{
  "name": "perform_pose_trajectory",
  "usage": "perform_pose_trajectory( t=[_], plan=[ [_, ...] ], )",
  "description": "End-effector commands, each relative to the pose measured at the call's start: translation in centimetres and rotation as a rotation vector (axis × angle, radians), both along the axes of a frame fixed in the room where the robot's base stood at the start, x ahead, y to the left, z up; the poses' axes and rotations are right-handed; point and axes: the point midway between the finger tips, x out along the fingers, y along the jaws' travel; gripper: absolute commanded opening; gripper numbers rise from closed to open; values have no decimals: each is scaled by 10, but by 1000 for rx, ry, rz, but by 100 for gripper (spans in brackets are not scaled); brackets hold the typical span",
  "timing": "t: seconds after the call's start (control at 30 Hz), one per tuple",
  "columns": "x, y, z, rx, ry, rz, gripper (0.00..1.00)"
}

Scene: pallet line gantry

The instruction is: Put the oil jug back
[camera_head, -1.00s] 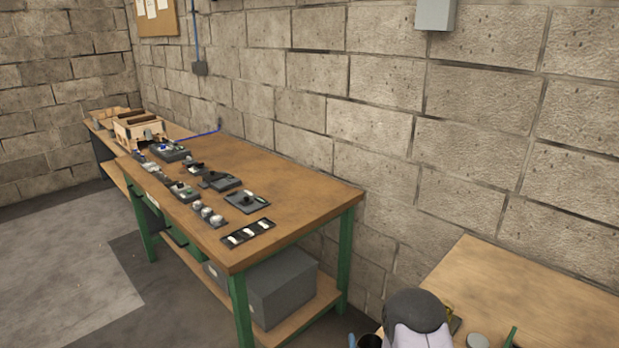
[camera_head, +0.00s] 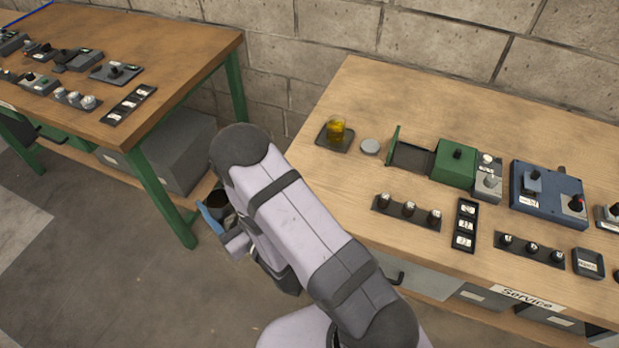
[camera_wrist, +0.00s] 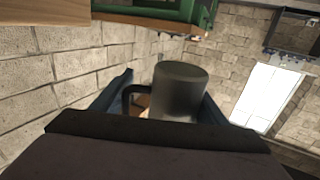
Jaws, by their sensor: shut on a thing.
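The oil jug (camera_head: 217,197) is a dark grey cylinder. Its handle shows in the wrist view, on the left of the jug body (camera_wrist: 180,88). My gripper (camera_head: 213,213), with blue fingers, is shut on the jug and holds it in the air off the left end of the service bench (camera_head: 330,98). In the wrist view the jug is between the two fingers of my gripper (camera_wrist: 170,95). My arm hides part of the jug and gripper in the head view. Whether the jug holds oil cannot be seen.
On the service bench, an amber cup (camera_head: 336,127) stands on a dark square tray (camera_head: 346,144), beside a grey disc (camera_head: 370,146). A green box (camera_head: 455,163) and several control panels fill the right part. Another bench (camera_head: 180,45) stands left. The service bench's back left is clear.

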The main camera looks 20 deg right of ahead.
Motion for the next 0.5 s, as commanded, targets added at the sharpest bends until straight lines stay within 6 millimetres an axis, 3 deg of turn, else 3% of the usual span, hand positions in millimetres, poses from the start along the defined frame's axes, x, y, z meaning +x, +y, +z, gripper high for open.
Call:
perform_pose_trajectory(
  t=[0.03, 0.2, 0.4, 0.5],
  plan=[
    [-6, 20, -1, 1, -3, 46, 37],
    [-23, 64, 0, 1, -3, 136, 37],
    [-34, 92, 1, 1, -3, 139, 37],
    [-35, 96, 0, 1, -3, 101, 37]
  ],
)
